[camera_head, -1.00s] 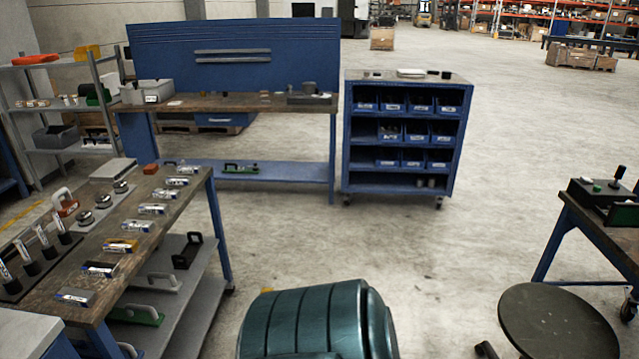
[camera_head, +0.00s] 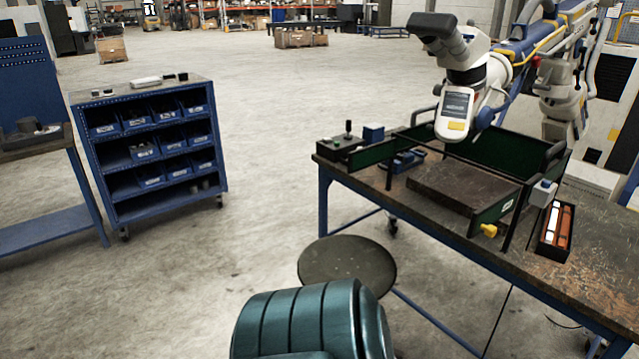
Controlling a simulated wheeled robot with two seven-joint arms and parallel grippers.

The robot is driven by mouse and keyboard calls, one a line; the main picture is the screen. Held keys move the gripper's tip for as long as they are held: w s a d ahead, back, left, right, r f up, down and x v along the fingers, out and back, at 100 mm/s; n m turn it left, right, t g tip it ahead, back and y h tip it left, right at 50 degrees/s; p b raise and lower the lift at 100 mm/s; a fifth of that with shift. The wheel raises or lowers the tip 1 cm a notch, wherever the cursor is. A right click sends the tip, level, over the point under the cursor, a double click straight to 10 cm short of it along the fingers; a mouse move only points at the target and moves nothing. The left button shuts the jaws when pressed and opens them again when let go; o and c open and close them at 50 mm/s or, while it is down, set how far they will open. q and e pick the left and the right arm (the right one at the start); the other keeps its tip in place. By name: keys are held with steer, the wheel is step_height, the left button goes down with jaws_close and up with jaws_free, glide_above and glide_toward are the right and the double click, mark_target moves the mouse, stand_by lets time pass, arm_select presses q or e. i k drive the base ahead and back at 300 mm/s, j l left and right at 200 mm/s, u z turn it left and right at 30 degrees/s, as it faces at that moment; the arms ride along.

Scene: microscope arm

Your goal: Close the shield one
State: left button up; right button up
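The microscope (camera_head: 468,75) hangs on a blue and white arm (camera_head: 540,40) over the right-hand workbench (camera_head: 590,250). Dark green shield panels with black frames stand on this bench around a dark raised plate (camera_head: 462,186). A long rear panel (camera_head: 505,155) runs behind the plate, and a smaller panel (camera_head: 493,208) stands at its right end with a yellow knob (camera_head: 489,230). Another green panel (camera_head: 368,158) is at the left. I cannot tell which panel is shield one. Neither gripper is in view.
A round dark stool (camera_head: 347,265) stands before the workbench. A control box with a joystick (camera_head: 343,145) sits at its left corner, and a tray with red and white items (camera_head: 556,230) at its right. A blue bin cart (camera_head: 150,150) stands left, with open floor between.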

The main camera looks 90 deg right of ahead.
mark_target(482, 218)
steer(key=z, duration=3.85)
